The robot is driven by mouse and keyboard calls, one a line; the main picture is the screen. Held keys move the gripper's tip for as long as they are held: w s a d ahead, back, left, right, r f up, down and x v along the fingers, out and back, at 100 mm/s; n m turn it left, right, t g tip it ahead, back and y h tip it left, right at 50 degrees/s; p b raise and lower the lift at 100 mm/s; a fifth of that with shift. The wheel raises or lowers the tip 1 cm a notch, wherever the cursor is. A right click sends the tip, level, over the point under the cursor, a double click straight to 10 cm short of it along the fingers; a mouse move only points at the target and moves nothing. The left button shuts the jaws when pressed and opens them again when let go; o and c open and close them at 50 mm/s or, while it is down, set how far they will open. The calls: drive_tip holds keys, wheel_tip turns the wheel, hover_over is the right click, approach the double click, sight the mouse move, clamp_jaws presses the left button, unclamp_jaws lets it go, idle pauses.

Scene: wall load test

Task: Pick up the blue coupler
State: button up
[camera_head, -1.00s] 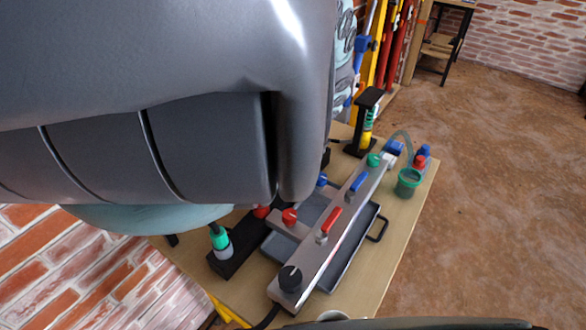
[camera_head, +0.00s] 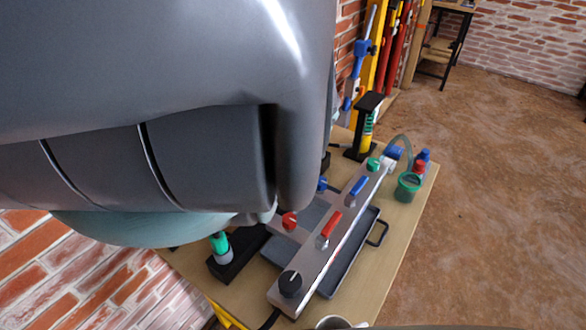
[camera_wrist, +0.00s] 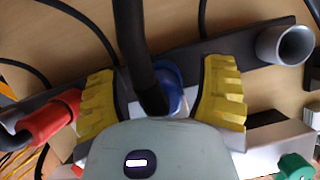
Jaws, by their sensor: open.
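The blue coupler (camera_wrist: 174,88) is between the two yellow fingers of my gripper (camera_wrist: 163,72) in the wrist view. The fingers stand apart on either side of it, with a gap visible on the right; left-side contact is hard to tell. A thick black hose passes in front of the coupler and hides part of it. The coupler is over a dark rack (camera_wrist: 262,48). A red coupler (camera_wrist: 52,116) lies to the left of my gripper, close to the left finger. In the head view my arm hides my gripper and the blue coupler.
A grey cup-like socket (camera_wrist: 284,46) is at the right, and a green knob (camera_wrist: 295,167) at lower right. In the head view, a metal manifold (camera_head: 318,258) with red and blue handles crosses the table. A grey tray (camera_head: 345,265) and green cup (camera_head: 407,186) stand nearby.

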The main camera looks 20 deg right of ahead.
clamp_jaws()
idle(0.5)
drive_tip(key=shift+r, duration=0.1)
drive_tip(key=shift+r, duration=1.5)
drive_tip(key=shift+r+p, duration=1.2)
drive_tip(key=shift+r, duration=2.25)
